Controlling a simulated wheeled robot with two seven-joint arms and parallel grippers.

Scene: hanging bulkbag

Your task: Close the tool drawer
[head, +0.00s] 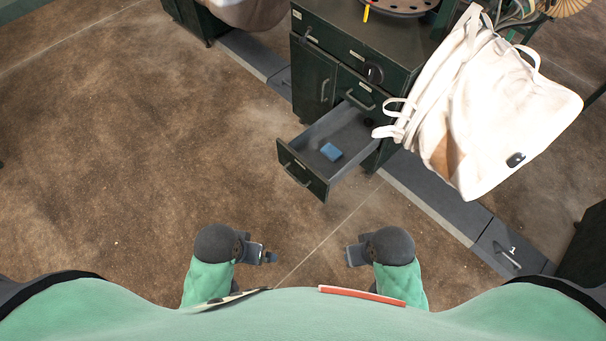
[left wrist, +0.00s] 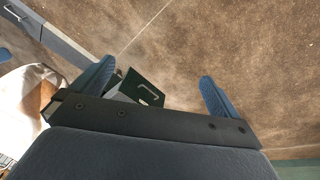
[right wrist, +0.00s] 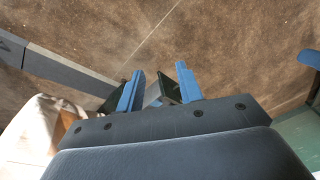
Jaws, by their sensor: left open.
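The tool drawer (head: 304,174) is pulled out of the dark green cabinet (head: 345,62) in the head view, its front panel and handle facing my side. A blue block-like item (head: 331,152) lies inside it. The drawer front (left wrist: 143,88) also shows between the fingers in the left wrist view, and its edge (right wrist: 171,93) shows in the right wrist view. My left gripper (head: 270,257) is open and empty, below and left of the drawer in the head picture. My right gripper (head: 352,256) is partly open and empty, below the drawer. Neither touches it.
A white bulk bag (head: 505,115) hangs right of the cabinet, close to the drawer's right side. A grey floor rail (head: 430,200) runs beneath it. Another drawer (head: 362,92) above is shut. The brown floor (head: 150,140) left of the drawer is clear.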

